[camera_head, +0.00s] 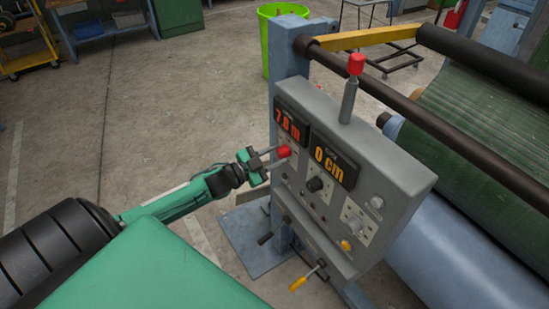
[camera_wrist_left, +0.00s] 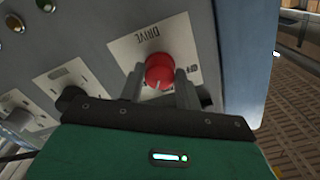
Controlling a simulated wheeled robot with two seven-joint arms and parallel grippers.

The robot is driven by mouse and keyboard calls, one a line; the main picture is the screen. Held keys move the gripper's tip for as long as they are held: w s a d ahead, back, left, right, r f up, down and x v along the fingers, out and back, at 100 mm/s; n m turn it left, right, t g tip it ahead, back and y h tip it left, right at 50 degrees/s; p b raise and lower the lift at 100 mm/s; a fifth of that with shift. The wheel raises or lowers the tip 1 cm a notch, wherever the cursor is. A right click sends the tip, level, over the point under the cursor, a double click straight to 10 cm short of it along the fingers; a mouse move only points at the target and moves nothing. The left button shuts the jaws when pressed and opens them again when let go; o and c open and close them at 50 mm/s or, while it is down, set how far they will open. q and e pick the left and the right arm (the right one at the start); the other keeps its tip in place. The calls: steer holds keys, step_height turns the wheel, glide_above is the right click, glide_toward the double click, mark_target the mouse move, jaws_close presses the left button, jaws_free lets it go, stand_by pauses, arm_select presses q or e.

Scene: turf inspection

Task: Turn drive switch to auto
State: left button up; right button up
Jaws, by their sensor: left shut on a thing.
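The drive switch is a red round knob (camera_wrist_left: 160,72) on a white plate labelled DRIVE in the left wrist view. It also shows as a red knob (camera_head: 284,151) at the left edge of the grey control panel (camera_head: 392,172) in the head view. My left gripper (camera_head: 273,160) reaches it from the left, its two fingers on either side of the knob. In the left wrist view the fingers (camera_wrist_left: 160,88) are shut on the knob, and a light pointer line shows on it. The lettering by the fingers is partly hidden. My right gripper is not in view.
The panel has two orange displays, a black knob (camera_head: 315,184) and a yellow-handled lever (camera_head: 303,278). A red-topped post (camera_head: 356,66) stands on top. Rollers with green turf (camera_head: 480,120) lie to the right. A green bin (camera_head: 280,22) stands behind. Floor at left is open.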

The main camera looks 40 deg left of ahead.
arm_select(q)
steer(key=m+b, duration=0.1)
steer(key=m, duration=0.3)
steer(key=shift+m, duration=0.4)
stand_by(0.4)
steer(key=o, duration=1)
steer(key=shift+c, duration=0.2)
steer(key=shift+a, duration=0.1)
steer(key=shift+s+a+f+b, duration=0.1)
steer(key=shift+s+a+b, duration=0.05)
steer(key=shift+s+b, duration=0.3)
steer(key=b+v, duration=0.3)
steer(key=v, duration=1)
